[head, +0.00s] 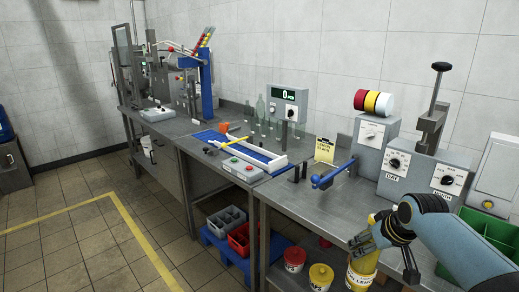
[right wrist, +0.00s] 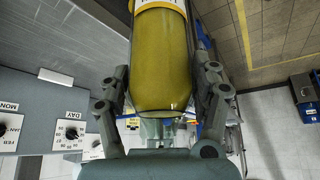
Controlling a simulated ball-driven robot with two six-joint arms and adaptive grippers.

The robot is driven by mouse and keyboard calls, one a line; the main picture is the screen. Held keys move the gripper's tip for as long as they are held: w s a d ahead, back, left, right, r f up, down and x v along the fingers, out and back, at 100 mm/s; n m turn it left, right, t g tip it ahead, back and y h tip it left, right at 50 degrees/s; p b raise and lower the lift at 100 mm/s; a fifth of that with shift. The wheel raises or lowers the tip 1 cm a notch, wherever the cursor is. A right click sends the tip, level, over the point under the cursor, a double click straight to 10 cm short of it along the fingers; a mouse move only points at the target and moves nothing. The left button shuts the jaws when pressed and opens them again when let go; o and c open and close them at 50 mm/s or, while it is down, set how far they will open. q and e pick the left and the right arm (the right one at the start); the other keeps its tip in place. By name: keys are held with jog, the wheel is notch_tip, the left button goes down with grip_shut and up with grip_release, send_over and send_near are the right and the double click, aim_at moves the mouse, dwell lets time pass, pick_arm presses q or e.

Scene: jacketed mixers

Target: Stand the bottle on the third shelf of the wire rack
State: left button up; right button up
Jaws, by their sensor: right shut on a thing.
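The yellow bottle (head: 363,272) is at the bottom right of the head view, in front of the bench edge. A pale label with dark print shows on its lower part. My right gripper (head: 362,243) is shut on the bottle, which hangs roughly upright and slightly tilted. In the right wrist view the bottle (right wrist: 162,60) lies between the two fingers of the gripper (right wrist: 163,88), one on each side. The wire rack and its third shelf are in neither view. My left gripper is not in view.
Red (head: 294,259) and yellow (head: 320,276) tubs sit below the bench. A green crate (head: 490,240) is at right. Tiled floor at left is clear.

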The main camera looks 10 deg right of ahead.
notch_tip(320, 180, down, 22)
jog(key=b, duration=2)
jog(key=shift+s+f, duration=0.2)
jog(key=shift+f, duration=0.05)
jog(key=shift+d, duration=0.1)
